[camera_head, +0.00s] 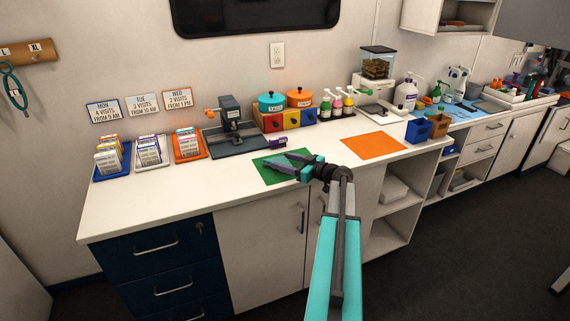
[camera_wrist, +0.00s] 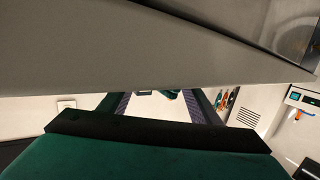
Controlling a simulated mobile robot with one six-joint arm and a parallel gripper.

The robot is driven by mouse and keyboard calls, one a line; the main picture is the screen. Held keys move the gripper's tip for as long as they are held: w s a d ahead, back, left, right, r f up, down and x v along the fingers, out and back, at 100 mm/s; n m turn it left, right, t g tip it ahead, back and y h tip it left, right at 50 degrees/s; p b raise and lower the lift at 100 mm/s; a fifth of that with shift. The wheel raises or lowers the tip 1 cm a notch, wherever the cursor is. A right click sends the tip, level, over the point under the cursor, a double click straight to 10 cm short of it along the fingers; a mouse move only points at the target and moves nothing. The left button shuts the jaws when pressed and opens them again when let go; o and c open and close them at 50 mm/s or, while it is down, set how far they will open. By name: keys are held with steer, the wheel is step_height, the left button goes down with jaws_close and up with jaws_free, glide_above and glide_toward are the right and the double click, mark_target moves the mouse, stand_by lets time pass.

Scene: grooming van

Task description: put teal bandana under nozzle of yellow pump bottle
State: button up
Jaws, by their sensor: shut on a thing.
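My gripper (camera_head: 284,164) is low over the green mat (camera_head: 270,178) on the white counter, at the end of my teal arm. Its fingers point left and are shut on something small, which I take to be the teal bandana. Its outline is hard to tell from the teal fingers. In the wrist view, the two fingers frame a pale area with a small dark teal bit (camera_wrist: 167,94) between them. Small pump bottles (camera_head: 337,104) stand in a row at the back of the counter, right of my gripper. Their colours are too small to sort surely, so I cannot single out the yellow one.
An orange mat (camera_head: 374,145) lies to the right. A dark press (camera_head: 234,130), coloured drawers with two pots (camera_head: 271,103), and a small purple item (camera_head: 277,143) are behind my gripper. Card racks (camera_head: 188,146) stand left. The front left counter is clear.

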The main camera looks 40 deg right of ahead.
steer(key=shift+f, duration=0.65)
steer(key=shift+f, duration=0.15)
steer(key=o, duration=1.1)
steer(key=shift+r, duration=0.3)
steer(key=s+b, duration=0.1)
steer(key=s, duration=0.3)
steer(key=s+d+r+b, duration=0.1)
steer(key=s, duration=0.3)
steer(key=s+b, duration=0.1)
steer(key=s, duration=0.3)
steer(key=shift+d+r, duration=0.25)
steer(key=shift+d, duration=0.1)
steer(key=shift+w, duration=0.1)
